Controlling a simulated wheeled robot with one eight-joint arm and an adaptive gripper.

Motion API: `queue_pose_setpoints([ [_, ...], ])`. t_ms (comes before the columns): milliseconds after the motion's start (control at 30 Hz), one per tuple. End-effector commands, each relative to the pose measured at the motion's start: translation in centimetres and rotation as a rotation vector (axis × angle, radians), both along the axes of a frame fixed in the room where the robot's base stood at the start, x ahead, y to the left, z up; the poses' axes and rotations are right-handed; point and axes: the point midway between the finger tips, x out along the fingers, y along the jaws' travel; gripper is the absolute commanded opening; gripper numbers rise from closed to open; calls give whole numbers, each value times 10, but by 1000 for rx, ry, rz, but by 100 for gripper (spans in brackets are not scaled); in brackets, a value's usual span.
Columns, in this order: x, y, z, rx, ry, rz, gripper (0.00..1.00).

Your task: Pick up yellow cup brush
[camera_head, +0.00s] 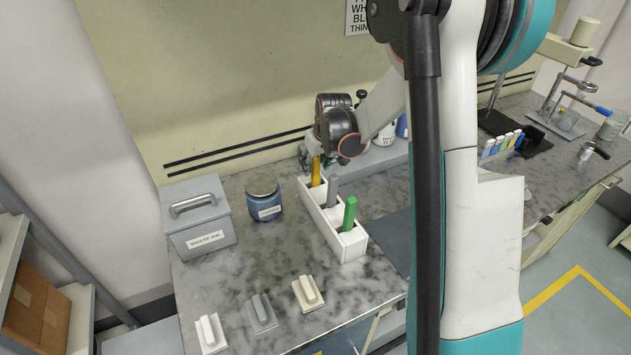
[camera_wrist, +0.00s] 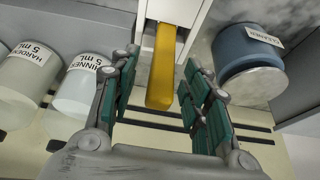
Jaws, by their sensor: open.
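The yellow brush handle (camera_head: 316,171) stands upright in the far compartment of a white three-slot holder (camera_head: 328,246). In the wrist view the yellow handle (camera_wrist: 163,68) points toward my gripper (camera_wrist: 160,75) and lies between its two open fingers, with gaps on both sides. The head view shows my gripper (camera_head: 318,152) right at the top of the yellow handle. The brush's cup end is hidden inside the holder. A grey handle (camera_head: 332,190) and a green handle (camera_head: 349,213) stand in the other slots.
A blue jar (camera_head: 263,202) and a grey waste ink bin (camera_head: 198,215) stand left of the holder. White bottles (camera_wrist: 88,85) are close to my gripper's left side. Several small blocks (camera_head: 262,312) lie at the counter's front.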

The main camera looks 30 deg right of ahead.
Motion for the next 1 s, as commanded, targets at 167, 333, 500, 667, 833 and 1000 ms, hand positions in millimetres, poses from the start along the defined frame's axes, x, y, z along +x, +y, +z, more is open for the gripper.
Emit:
queue_pose_setpoints([
  [167, 0, 0, 0, 0, 0, 0, 43],
  [333, 0, 0, 0, 0, 0, 0, 12],
  [500, 0, 0, 0, 0, 0, 0, 0],
  [667, 0, 0, 0, 0, 0, 0, 0],
  [833, 0, 0, 4, 0, 0, 0, 0],
  [1000, 0, 0, 20, 0, 0, 0, 0],
])
